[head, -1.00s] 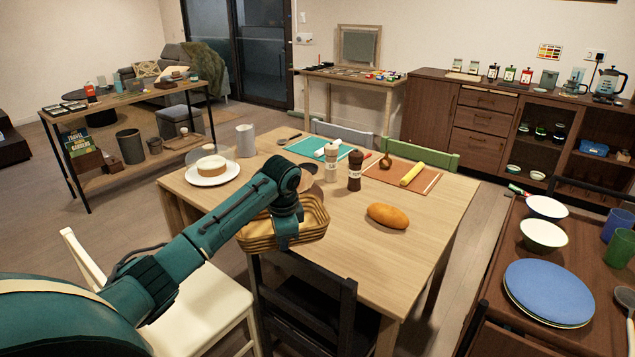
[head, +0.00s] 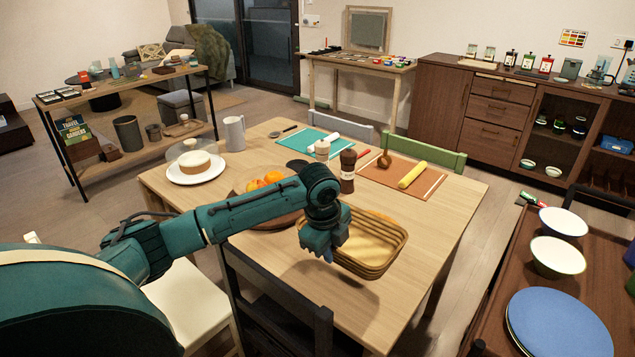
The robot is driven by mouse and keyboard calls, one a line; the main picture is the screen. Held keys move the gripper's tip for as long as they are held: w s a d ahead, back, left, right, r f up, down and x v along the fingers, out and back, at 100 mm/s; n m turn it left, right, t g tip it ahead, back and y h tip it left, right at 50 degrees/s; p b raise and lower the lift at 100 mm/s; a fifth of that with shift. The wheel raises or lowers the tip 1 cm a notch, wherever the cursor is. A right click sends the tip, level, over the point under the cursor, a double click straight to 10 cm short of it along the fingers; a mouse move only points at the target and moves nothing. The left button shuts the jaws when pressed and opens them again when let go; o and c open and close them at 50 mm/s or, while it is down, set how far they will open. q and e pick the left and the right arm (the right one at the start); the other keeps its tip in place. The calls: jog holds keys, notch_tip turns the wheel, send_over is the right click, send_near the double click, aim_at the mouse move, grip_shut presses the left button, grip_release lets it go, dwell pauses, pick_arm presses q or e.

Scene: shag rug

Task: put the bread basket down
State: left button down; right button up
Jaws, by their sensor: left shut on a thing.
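The tan woven bread basket (head: 372,262) is over the front right part of the wooden dining table (head: 420,262). My left gripper (head: 328,252) is shut on the basket's left rim, coming in from the left. The basket looks roughly level and I see nothing in it. I cannot tell whether its bottom touches the table. The bread loaf is not visible; the basket covers the area where it lay. My right gripper is not in view.
A fruit bowl (head: 252,180) and a cake on a white plate (head: 197,174) stand to the left. A dark pepper mill (head: 348,172) and an orange mat (head: 402,188) are just behind the basket. A dark chair (head: 285,300) is at the front. The table's right side is clear.

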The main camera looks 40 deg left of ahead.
pick_arm(q)
send_over(330, 290)
jog(key=f, duration=0.4)
jog(key=s+f, duration=0.1)
jog(key=f, duration=0.1)
notch_tip(330, 290, down, 4)
jog(key=shift+r, duration=0.15)
jog(key=shift+w, duration=0.1)
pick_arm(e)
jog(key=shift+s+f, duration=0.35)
pick_arm(q)
jog(key=c, duration=1.6)
grip_release()
jog(key=shift+f, duration=0.2)
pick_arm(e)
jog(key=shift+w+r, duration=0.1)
pick_arm(q)
jog(key=shift+r, duration=0.15)
